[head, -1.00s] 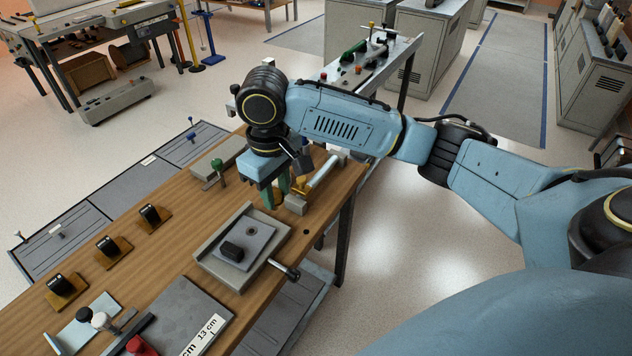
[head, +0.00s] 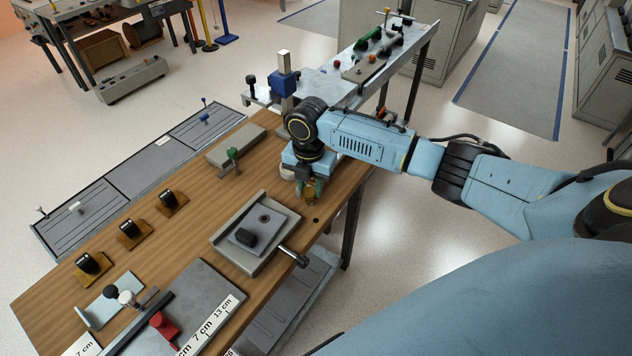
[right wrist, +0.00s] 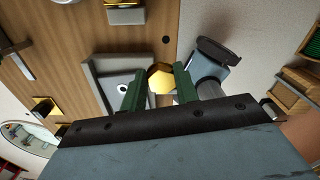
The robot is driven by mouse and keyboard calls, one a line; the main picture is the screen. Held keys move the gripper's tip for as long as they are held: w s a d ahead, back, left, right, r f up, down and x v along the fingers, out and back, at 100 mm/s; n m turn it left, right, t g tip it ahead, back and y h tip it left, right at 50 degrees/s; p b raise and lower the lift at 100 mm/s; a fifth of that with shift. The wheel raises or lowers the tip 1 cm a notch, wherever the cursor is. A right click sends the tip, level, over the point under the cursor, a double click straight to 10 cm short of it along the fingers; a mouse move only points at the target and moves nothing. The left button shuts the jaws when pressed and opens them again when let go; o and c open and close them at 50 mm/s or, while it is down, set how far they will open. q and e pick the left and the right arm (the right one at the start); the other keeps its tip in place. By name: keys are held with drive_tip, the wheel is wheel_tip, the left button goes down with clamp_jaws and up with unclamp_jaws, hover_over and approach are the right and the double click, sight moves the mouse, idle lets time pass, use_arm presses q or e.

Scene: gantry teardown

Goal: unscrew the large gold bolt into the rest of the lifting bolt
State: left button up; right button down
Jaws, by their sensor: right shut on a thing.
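The large gold bolt (head: 311,197) shows low between the fingers of my right gripper (head: 310,187), over the wooden bench near its right edge. In the right wrist view its six-sided gold head (right wrist: 160,78) lies between the two green fingertips of the right gripper (right wrist: 159,90), which is shut on it. The bolt's shank is hidden. I cannot make out the rest of the lifting bolt for certain, as the gripper and wrist cover that spot in the head view. My left gripper is not in view.
A grey vise (head: 257,262) with a black handle stands close in front of the gripper. A green-knobbed fixture (head: 232,155) and a long grey block (head: 236,146) lie to the left. A blue clamp on a post (head: 284,82) stands behind. Several black pieces on wooden blocks line the left.

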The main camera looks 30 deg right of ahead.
drive_tip(key=f+n, duration=0.1)
drive_tip(key=d+n, duration=0.1)
drive_tip(key=n, duration=0.1)
drive_tip(key=shift+s+d+f+n, duration=0.1)
drive_tip(key=shift+d+f+n, duration=0.2)
drive_tip(key=shift+f, duration=0.05)
drive_tip(key=shift+p, duration=0.5)
drive_tip(key=b, duration=0.4)
hover_over(316, 217)
drive_tip(key=shift+f, duration=2.8)
drive_tip(key=shift+f+b, duration=0.35)
drive_tip(key=shift+f, duration=0.45)
drive_tip(key=shift+f+b, duration=0.9)
drive_tip(key=shift+f, duration=0.25)
drive_tip(key=c, duration=1)
unclamp_jaws()
drive_tip(key=shift+o, duration=0.2)
